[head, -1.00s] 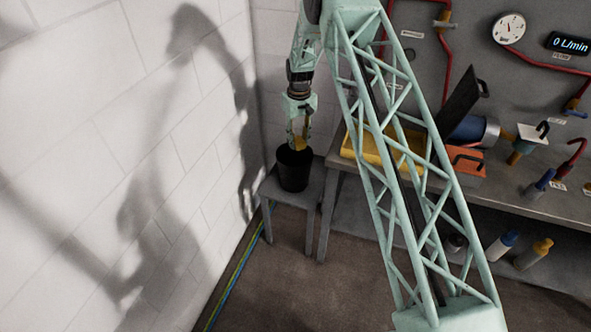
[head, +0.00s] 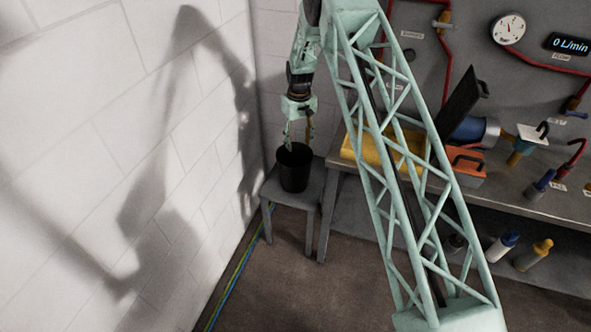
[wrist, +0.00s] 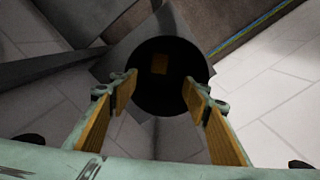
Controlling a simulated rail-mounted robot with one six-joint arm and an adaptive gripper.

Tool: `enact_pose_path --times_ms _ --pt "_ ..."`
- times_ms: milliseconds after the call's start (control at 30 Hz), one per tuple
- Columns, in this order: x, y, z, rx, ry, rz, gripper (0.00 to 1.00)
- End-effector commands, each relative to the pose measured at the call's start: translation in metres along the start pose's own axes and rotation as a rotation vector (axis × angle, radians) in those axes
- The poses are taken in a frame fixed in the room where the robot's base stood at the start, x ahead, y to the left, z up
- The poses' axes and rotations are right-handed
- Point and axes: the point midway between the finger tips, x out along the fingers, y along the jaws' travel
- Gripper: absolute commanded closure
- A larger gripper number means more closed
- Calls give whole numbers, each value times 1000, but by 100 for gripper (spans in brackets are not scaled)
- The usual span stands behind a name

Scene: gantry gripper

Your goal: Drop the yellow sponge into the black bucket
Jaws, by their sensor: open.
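The black bucket (head: 294,172) stands upright on a small grey stool in the head view. It also shows in the wrist view (wrist: 172,101), seen from above with a dark inside. The yellow sponge (wrist: 159,64) lies inside the bucket, dim in the shadow. In the head view the bucket wall hides the sponge. My gripper (head: 298,147) is above the bucket's mouth, pointing down. In the wrist view my gripper (wrist: 160,84) is open, its two orange-padded fingers wide apart and nothing between them.
The small grey stool (head: 272,190) stands between the white wall (head: 170,130) and the workbench (head: 520,198). A yellow tray (head: 352,151) and an orange toolbox (head: 468,165) are on the bench. Several bottles stand on its lower shelf.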

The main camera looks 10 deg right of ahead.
Motion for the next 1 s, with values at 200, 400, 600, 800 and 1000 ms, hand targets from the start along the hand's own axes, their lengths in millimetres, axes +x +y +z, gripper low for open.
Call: enact_pose_path --times_ms 200,400,600,800,1000 --pt "-8 0 0 0 1 0 56" --pt "-25 0 0 0 1 0 56" --pt "-50 0 0 0 1 0 56" --pt "-79 0 0 0 1 0 56" --pt "-103 0 0 0 1 0 56"
